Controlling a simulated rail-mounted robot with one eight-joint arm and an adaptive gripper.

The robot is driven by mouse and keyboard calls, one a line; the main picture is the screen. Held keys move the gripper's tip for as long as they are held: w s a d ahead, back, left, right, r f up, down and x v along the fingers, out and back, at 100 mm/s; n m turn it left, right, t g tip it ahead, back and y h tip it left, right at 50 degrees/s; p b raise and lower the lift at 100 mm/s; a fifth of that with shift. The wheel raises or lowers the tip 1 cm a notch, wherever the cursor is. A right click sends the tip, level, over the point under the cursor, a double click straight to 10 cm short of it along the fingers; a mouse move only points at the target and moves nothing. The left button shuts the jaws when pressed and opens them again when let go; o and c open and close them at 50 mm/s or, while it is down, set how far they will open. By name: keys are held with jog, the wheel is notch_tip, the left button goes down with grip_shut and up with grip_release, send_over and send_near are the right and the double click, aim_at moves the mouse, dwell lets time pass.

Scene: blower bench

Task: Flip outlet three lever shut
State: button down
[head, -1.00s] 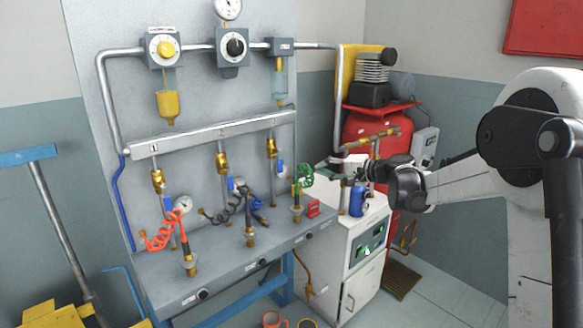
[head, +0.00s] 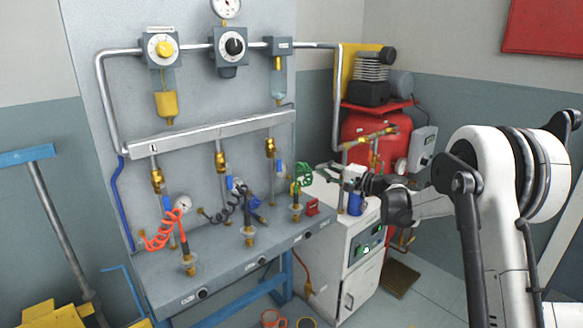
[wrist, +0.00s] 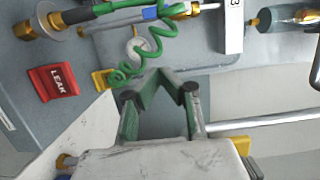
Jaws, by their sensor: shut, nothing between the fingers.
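Outlet three is the rightmost drop under the numbered rail. Its brass valve (head: 270,147) has a blue lever piece (head: 281,168) below it, beside the pipe. Its exact angle is too small to tell. In the wrist view, the outlet's brass fitting (wrist: 178,10) and a blue piece (wrist: 150,12) lie at the top, near a "3" label (wrist: 235,12). My gripper (head: 326,169) is to the right of outlet three, apart from the lever. In the wrist view, my gripper (wrist: 160,76) is shut and empty, its tips close to the green coiled hose in the picture.
The green coiled hose (wrist: 128,55) hangs at outlet three. A red LEAK sign (wrist: 54,82) stands on the bench. A blue can (head: 356,203) sits on the white cabinet (head: 330,245) below my gripper. The red compressor tank (head: 360,130) is behind.

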aim_at(279, 165)
jog(key=w+a+b, duration=0.2)
jog(key=a, duration=0.9)
jog(key=shift+w+a, duration=0.2)
jog(key=shift+w, duration=0.05)
